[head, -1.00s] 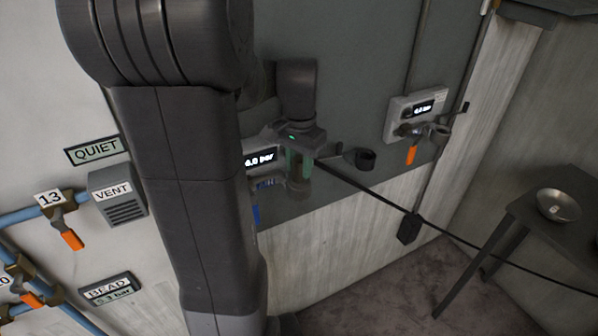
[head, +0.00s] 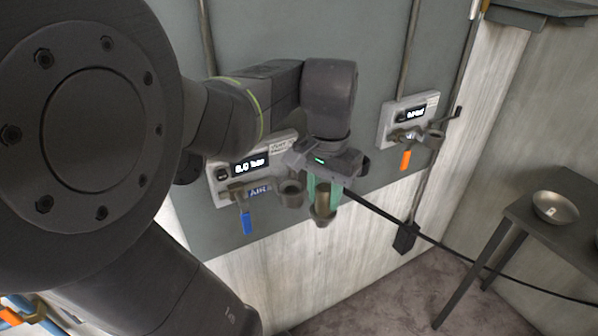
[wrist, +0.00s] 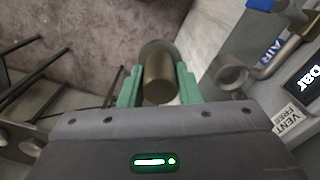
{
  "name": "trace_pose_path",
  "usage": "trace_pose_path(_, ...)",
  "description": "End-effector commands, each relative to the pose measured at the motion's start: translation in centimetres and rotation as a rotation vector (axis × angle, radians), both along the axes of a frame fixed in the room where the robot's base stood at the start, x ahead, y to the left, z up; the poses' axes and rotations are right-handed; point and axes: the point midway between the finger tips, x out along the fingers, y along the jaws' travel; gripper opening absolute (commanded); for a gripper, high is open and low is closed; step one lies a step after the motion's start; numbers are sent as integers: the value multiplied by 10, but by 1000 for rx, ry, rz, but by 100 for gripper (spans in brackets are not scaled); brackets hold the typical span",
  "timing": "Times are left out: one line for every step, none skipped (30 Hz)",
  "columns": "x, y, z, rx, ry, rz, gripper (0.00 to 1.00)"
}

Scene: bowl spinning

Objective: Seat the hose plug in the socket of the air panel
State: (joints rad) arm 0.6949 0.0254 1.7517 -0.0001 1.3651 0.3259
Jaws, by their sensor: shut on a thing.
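My gripper (head: 323,192) has green fingers shut on the hose plug (head: 322,214), a dark bronze cylinder whose lower end sticks out below them. The plug also shows between the fingers in the wrist view (wrist: 159,78). The air panel (head: 217,186), with a lit pressure display, AIR label and blue lever, is on the wall to the left. Its socket (head: 291,193), a dark open ring, sits just left of the plug in the head view. In the wrist view the socket (wrist: 232,76) is right of the plug, with a gap between them.
A black hose (head: 400,225) runs from behind my gripper to the right. A second panel (head: 388,122) with an orange lever (head: 405,160) is on the wall at right. A table (head: 520,215) with a metal bowl (head: 555,207) stands far right.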

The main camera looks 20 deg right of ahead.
Motion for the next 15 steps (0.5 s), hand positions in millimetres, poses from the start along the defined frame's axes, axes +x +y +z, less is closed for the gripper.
trace_pose_path(-11, -2, -1, -2, -2, -6, 4)
trace_pose_path(-17, -2, -1, -2, -2, -6, 4)
trace_pose_path(-23, -2, -1, -2, -2, -5, 4)
trace_pose_path(-28, -3, -1, -2, -2, -5, 4)
trace_pose_path(-31, -3, 0, -1, -2, -5, 4)
trace_pose_path(-35, -3, 0, -2, -1, -3, 4)
trace_pose_path(-38, -4, 0, -1, -1, -3, 4)
trace_pose_path(-41, -4, 0, -1, -1, -3, 4)
trace_pose_path(-43, -4, 0, 0, 0, -2, 4)
trace_pose_path(-45, -4, 0, -1, -1, -1, 4)
trace_pose_path(-46, -4, 1, -1, -1, -1, 4)
trace_pose_path(-48, -4, 2, -1, -1, -1, 4)
trace_pose_path(-49, -4, 3, -1, -1, -1, 4)
trace_pose_path(-49, -4, 4, -1, -1, -1, 4)
trace_pose_path(-50, -4, 6, -1, -1, 0, 4)
